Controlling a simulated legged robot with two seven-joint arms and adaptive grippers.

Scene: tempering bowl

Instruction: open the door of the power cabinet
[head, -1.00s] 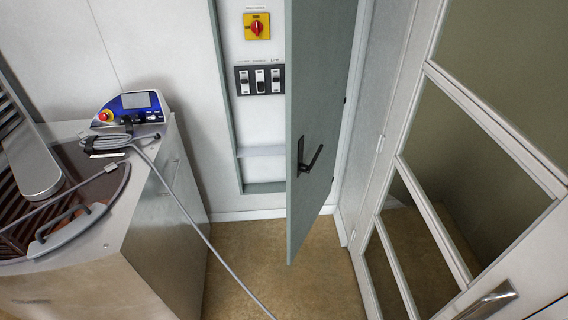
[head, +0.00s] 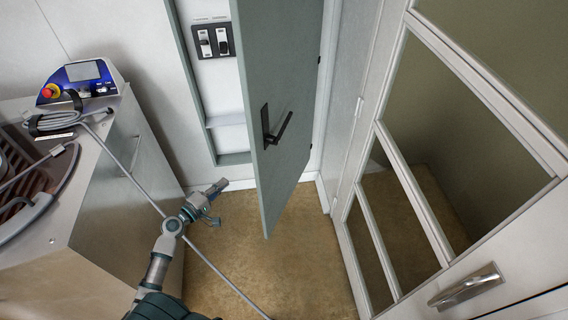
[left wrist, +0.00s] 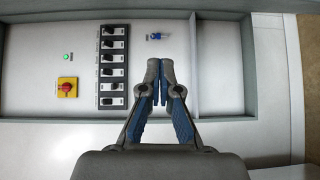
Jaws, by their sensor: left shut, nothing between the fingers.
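The power cabinet's grey-green door (head: 291,65) stands swung open, its free edge toward me. Its black lever handle (head: 275,127) is on the door's right-hand face. The cabinet interior (head: 222,90) shows behind the door on its left, with a black switch panel (head: 213,40). My left gripper (head: 216,188) is low, left of the door and apart from it and its handle. In the left wrist view its fingers (left wrist: 160,86) are shut and empty, in front of the cabinet's row of switches (left wrist: 112,65) and the yellow-red rotary switch (left wrist: 67,87). My right gripper is not visible.
A metal machine (head: 112,200) with a blue control box (head: 82,80) stands at the left. Its grey cable (head: 135,180) runs down across the floor (head: 290,260). A glazed white door (head: 400,180) with a metal handle (head: 468,287) is at the right.

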